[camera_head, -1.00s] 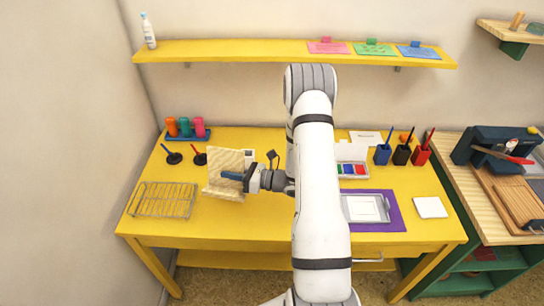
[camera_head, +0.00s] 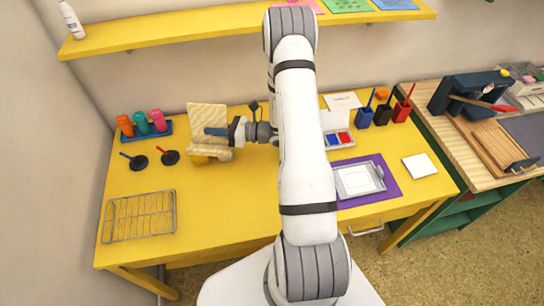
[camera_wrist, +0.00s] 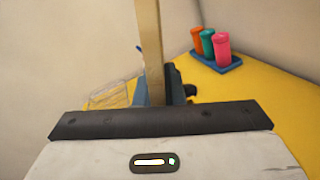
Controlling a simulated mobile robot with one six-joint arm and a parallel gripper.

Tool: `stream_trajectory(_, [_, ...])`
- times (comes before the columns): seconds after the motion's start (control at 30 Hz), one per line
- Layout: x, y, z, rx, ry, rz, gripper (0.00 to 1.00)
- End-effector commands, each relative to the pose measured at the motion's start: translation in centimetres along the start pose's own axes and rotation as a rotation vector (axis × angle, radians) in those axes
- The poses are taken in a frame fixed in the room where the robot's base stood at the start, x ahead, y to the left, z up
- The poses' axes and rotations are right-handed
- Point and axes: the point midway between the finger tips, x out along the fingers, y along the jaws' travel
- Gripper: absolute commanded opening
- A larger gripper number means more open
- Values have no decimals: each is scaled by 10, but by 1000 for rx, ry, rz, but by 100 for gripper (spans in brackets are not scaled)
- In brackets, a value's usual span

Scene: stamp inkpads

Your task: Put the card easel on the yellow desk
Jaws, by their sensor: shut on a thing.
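The card easel (camera_head: 207,113) is a pale wooden stand with an upright back panel and a lower ledge. It stands upright over the back left part of the yellow desk (camera_head: 230,200), right of the small black-based stampers. My gripper (camera_head: 217,131) reaches it from the right and is shut on its panel, with blue fingers. In the wrist view the easel (camera_wrist: 149,45) shows edge-on as a narrow vertical strip between the fingers. I cannot tell whether its base touches the desk.
A rack of coloured bottles (camera_head: 144,125) and two stampers (camera_head: 138,162) are to the left. A wire rack (camera_head: 140,216) lies at front left. An inkpad box (camera_head: 338,138), pen cups (camera_head: 383,113) and a purple mat (camera_head: 385,190) are right. The front middle desk is clear.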

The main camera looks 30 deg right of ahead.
Motion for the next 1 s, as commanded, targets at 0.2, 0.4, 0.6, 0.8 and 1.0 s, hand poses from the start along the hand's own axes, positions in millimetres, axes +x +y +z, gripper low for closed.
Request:
stream_trajectory(0.2, [-9,2,-8,-8,11,41,0])
stream_trajectory(0.4, [-21,17,-13,-9,31,108,0])
stream_trajectory(0.6, [-34,38,-23,-7,52,179,0])
stream_trajectory(0.8, [-46,61,-36,-5,68,239,0])
stream_trajectory(1.0, [-53,76,-41,-2,78,272,0])
